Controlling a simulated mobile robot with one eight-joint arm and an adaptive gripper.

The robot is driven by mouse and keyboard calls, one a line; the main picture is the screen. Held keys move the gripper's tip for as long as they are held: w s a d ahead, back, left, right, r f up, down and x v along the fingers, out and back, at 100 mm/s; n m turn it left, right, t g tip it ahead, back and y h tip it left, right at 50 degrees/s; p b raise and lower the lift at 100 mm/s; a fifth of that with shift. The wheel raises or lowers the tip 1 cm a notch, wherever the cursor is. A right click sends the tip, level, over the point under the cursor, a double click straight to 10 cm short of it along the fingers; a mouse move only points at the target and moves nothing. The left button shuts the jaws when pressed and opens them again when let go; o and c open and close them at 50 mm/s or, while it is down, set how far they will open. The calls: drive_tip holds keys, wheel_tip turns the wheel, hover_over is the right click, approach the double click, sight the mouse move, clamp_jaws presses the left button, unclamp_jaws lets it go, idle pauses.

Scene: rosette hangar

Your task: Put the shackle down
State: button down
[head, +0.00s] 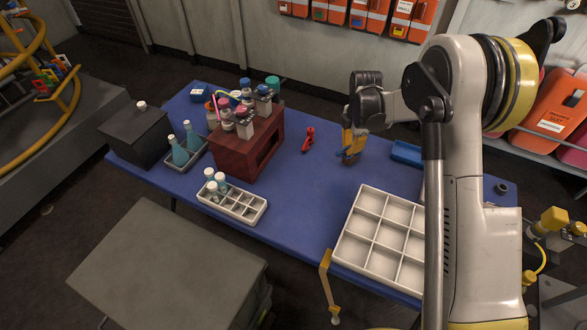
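My gripper (350,153) hangs pointing down over the blue table, right of the dark red wooden box. Its yellow fingers are seen small and nearly edge-on, so I cannot tell whether they are open or shut, or whether they hold anything. I cannot make out a shackle for certain. A small red object (308,139) lies on the table just left of my gripper, apart from it; it is too small to name surely.
The blue table (300,205) has bare room in its middle. A dark red box (246,158) with bottles on top stands left. A white bottle rack (232,203) is in front of it. A white compartment tray (385,240) and a blue tray (406,152) are right.

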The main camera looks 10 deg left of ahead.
drive_tip(key=b, duration=0.4)
hover_over(314, 184)
wheel_tip(314, 184, down, 7)
drive_tip(key=shift+r, duration=0.1)
drive_tip(key=shift+f+b, duration=0.65)
drive_tip(key=shift+f, duration=1.4)
drive_tip(key=shift+f, duration=0.1)
drive_tip(key=c, duration=1.6)
unclamp_jaws()
